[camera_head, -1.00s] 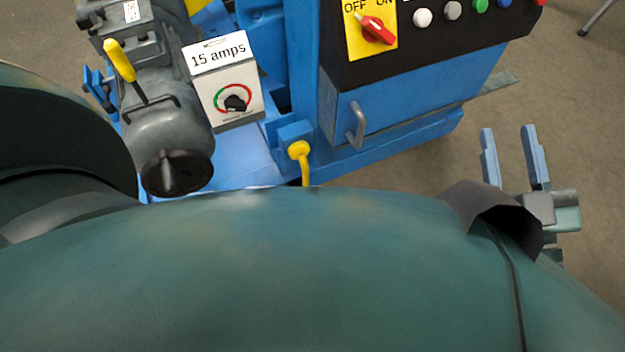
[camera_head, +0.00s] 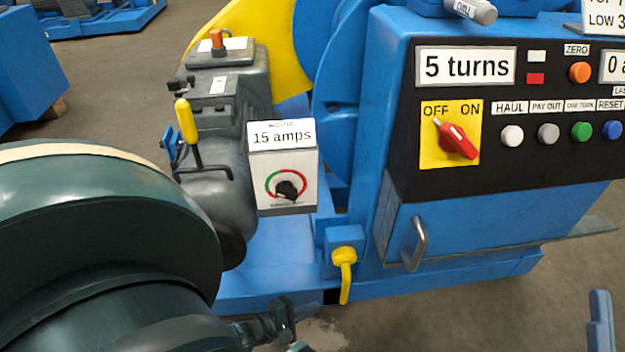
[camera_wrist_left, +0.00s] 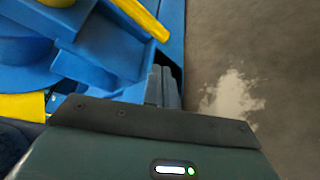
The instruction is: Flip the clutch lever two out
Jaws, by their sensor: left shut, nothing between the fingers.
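A grey, round-ended handle (camera_head: 470,11) sticks out at the top of the blue control cabinet. Its small lettering may read TWO, upside down; its base is partly cut off by the frame. I cannot tell whether it is in or out. My left gripper (camera_head: 285,318) is low in the head view, below the machine's blue base and well apart from the handle. In the left wrist view its grey fingers (camera_wrist_left: 162,88) are together and empty, beside blue machine parts. A blue-grey finger of my right gripper (camera_head: 601,318) shows at the lower right corner; the rest is cut off.
The cabinet's black panel (camera_head: 400,160) carries a red OFF/ON switch (camera_head: 457,141) and several buttons. A metal door handle (camera_head: 415,245) protrudes below. The 15 amps box (camera_head: 283,165), a yellow-handled lever (camera_head: 186,120) and a yellow lower handle (camera_head: 343,258) stand left. Floor is bare at lower right.

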